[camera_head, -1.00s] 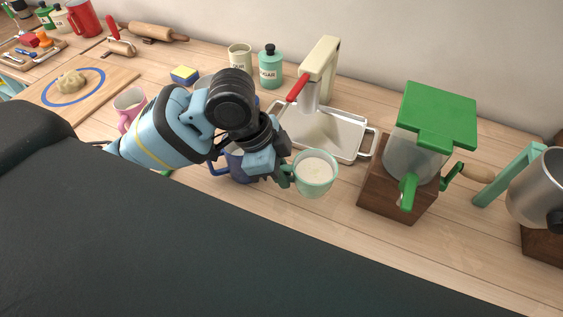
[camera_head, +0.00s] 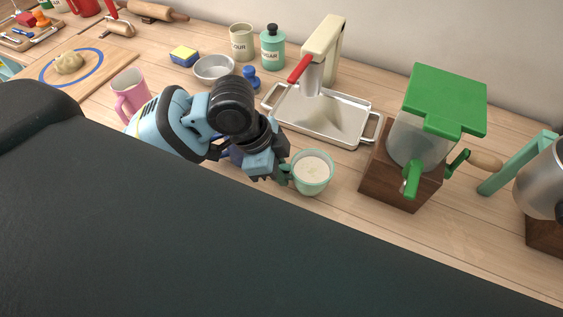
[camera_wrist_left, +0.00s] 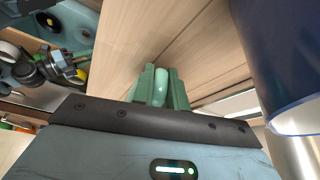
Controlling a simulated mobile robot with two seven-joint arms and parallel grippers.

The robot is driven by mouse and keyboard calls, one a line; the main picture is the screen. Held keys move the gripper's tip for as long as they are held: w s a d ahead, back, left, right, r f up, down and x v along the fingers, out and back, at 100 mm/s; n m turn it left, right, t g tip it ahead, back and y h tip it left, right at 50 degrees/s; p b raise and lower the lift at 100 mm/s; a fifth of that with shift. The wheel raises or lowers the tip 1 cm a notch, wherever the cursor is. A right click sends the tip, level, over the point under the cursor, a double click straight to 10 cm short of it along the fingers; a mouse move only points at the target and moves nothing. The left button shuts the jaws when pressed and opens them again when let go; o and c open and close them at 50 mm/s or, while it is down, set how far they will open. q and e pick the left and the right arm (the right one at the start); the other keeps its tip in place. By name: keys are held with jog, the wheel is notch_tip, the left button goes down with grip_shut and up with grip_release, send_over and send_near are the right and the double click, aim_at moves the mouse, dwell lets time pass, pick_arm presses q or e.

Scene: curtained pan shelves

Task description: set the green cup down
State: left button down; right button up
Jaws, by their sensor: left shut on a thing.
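The green cup (camera_head: 313,176) is pale mint, upright and filled with a creamy white content. My left gripper (camera_head: 284,172) is shut on its handle, to the cup's left. In the left wrist view the green fingers of my left gripper (camera_wrist_left: 161,88) close on the pale green handle (camera_wrist_left: 162,75). The cup is over or on the wooden counter near its front side; I cannot tell whether its base touches. My right gripper is not in view.
A dark blue cup (camera_head: 236,157) is mostly hidden behind my left gripper; it looms in the wrist view (camera_wrist_left: 285,60). A metal tray (camera_head: 350,136) under a dispenser (camera_head: 333,50) stands behind the green cup. A green-lidded grinder (camera_head: 445,98) stands right. Bare counter (camera_head: 335,190) lies between.

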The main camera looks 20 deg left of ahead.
pick_arm(q)
jog(key=shift+f, duration=0.2)
dwell(0.4)
jog(key=shift+f, duration=0.55)
jog(key=shift+f, duration=0.1)
jog(key=shift+f, duration=0.25)
dwell(0.3)
jog(key=c, duration=1.3)
grip_release()
